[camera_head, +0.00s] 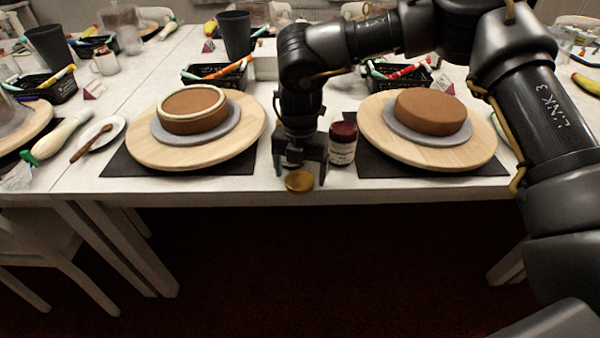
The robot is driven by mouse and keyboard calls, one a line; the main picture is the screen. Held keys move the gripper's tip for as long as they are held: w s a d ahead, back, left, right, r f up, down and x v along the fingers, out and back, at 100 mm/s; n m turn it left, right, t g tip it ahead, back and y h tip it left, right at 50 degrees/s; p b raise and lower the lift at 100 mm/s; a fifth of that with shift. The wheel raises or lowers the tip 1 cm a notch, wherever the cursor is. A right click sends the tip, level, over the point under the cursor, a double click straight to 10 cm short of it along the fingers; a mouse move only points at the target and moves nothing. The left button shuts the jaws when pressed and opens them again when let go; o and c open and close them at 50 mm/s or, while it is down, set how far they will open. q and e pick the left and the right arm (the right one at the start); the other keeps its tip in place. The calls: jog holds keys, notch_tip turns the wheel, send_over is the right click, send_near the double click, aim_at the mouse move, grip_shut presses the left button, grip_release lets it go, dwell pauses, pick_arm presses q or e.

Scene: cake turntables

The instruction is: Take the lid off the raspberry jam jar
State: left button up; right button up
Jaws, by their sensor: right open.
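A small glass jar with a pale label and dark red top (343,143) stands upright on the table between the two cake turntables. I cannot tell whether the dark red is jam or a cap. A round gold lid (299,182) is just below my right gripper (300,172), left of the jar and near the table's front edge. The gripper points down and is open, its fingers to either side above the lid. I cannot tell whether the lid touches the fingers or the table. My left gripper is not in view.
A wooden turntable (245,135) with a ringed brown cake (193,112) is on the left. Another turntable (480,150) with a plain brown cake (430,112) is on the right. A dark cup (236,35) and black baskets stand behind. The table's front edge is close to the gripper.

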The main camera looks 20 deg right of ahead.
aim_at(300, 178)
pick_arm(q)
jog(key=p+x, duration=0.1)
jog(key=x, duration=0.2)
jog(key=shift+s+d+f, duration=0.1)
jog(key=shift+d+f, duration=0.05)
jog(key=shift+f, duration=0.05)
pick_arm(e)
notch_tip(300, 178, up, 11)
jog(key=shift+r, duration=0.15)
